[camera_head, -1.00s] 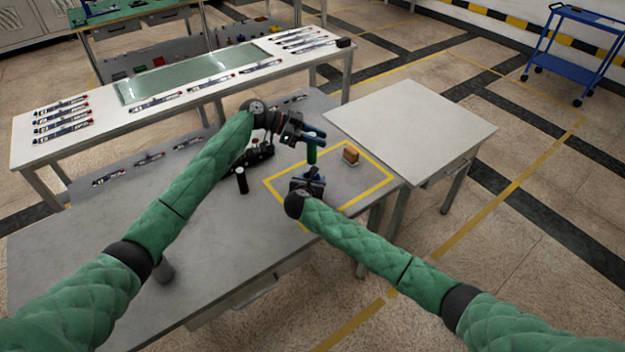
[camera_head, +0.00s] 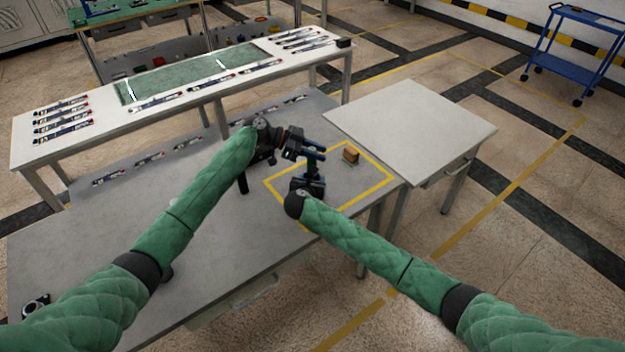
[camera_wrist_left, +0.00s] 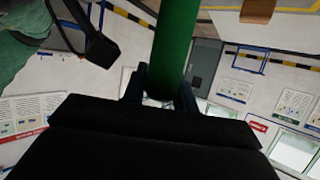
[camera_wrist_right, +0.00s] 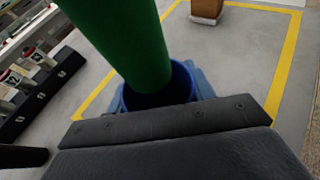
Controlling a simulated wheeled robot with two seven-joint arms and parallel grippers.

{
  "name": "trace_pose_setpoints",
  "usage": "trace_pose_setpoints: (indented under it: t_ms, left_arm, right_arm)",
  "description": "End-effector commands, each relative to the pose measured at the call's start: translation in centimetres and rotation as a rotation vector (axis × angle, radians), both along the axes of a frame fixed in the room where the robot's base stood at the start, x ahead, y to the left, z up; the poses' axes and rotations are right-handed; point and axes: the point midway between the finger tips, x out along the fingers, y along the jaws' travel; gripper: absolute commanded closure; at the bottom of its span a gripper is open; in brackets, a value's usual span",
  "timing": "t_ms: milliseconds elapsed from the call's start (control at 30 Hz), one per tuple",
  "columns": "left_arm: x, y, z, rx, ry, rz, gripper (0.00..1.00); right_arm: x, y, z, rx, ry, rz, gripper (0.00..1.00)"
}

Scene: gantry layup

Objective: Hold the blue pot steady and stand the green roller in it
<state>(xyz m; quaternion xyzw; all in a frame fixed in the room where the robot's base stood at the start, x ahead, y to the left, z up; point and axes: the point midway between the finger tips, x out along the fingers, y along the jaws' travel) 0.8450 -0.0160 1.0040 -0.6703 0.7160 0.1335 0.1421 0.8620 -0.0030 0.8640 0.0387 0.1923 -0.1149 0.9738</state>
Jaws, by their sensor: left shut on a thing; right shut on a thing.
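My left gripper (camera_head: 314,149) is shut on the green roller (camera_wrist_left: 175,45), which stands roughly upright between the fingers. My right gripper (camera_head: 308,184) is shut on the blue pot (camera_wrist_right: 182,84) low over the yellow-outlined area. In the right wrist view the lower end of the green roller (camera_wrist_right: 135,40) is at the pot's mouth, inside or just over the rim, and leans a little there. How deep it sits is hidden. In the head view the two grippers are close, one above the other, and mostly hide roller and pot.
A brown block (camera_head: 351,153) stands inside the yellow outline (camera_head: 376,187), right of the grippers. A dark cylinder (camera_head: 243,184) is partly hidden by my left arm. A dark rack with labelled items (camera_wrist_right: 35,90) lies left in the right wrist view.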

Motion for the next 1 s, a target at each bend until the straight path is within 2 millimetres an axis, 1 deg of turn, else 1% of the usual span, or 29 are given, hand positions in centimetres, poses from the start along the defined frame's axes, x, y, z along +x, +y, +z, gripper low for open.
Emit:
trace_pose_setpoints:
  t_ms: [300,633,667,700,767,1000]
  left_arm:
    - [0.0,0.0,-1.6,-0.001,0.0,0.0,1.0]
    - [0.0,0.0,-1.8,0.0,-0.001,0.0,1.0]
    - [0.0,0.0,-1.8,0.0,-0.001,0.0,0.66]
    - [0.0,0.0,-1.8,0.0,-0.001,0.0,0.58]
    - [0.0,0.0,-1.8,0.0,-0.001,0.0,0.46]
    - [-0.1,0.0,-1.9,0.0,0.001,-0.002,0.46]
  right_arm:
    - [0.0,0.0,0.0,0.0,0.0,0.0,0.69]
    - [0.0,0.0,0.0,0.0,0.0,0.0,0.69]
    - [0.0,0.0,0.0,0.0,0.0,0.0,0.69]
    - [0.0,0.0,0.0,0.0,0.0,0.0,0.69]
    - [0.0,0.0,0.0,0.0,0.0,0.0,0.69]
    - [0.0,0.0,0.0,0.0,0.0,-0.001,0.69]
